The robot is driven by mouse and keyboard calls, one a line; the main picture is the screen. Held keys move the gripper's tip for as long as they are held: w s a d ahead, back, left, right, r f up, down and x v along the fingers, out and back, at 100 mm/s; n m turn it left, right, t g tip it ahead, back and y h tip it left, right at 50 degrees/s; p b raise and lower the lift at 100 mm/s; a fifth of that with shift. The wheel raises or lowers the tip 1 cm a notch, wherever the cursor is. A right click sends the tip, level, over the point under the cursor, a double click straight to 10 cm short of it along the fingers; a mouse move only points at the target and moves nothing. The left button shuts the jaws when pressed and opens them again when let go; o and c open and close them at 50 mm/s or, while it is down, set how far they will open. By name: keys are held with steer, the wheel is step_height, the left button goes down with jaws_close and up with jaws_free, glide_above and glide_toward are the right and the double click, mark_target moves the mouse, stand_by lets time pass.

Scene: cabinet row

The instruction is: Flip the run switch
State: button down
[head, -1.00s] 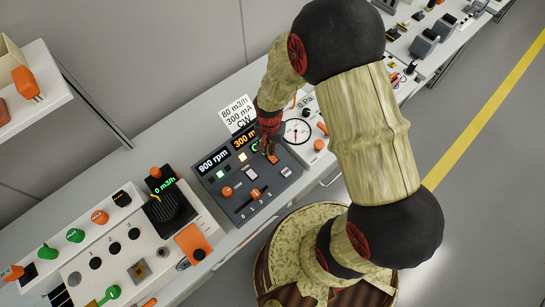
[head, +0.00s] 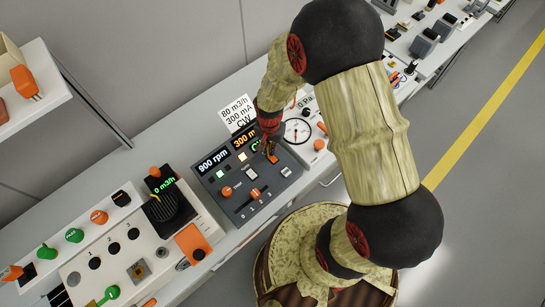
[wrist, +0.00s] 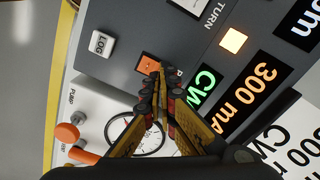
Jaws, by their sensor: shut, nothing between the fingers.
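The dark grey control panel (head: 230,195) shows displays reading 900 rpm, 300 mA and a partly covered green CW. An orange rocker switch (wrist: 148,64) sits on the panel in the wrist view, between the LOG button (wrist: 102,43) and the CW display (wrist: 203,88). Its label is mostly hidden by my fingers, so I cannot read it in full. My gripper (wrist: 158,78) is shut and empty, with its fingertips at the near edge of the orange switch. I cannot tell whether they touch it. In the head view my gripper (head: 270,150) points down over the panel's right part.
An orange knob (head: 227,191) and an orange-handled slider (head: 255,193) are on the same panel. A white panel with a round gauge (wrist: 135,138) and orange PUMP lever (wrist: 68,132) lies beside it. A paper card (head: 237,113) stands behind.

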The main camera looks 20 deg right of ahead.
steer(key=shift+f+b, duration=0.5)
steer(key=shift+f, duration=0.3)
stand_by(0.4)
steer(key=shift+r, duration=0.15)
steer(key=shift+r+p, duration=2.65)
steer(key=shift+r, duration=0.75)
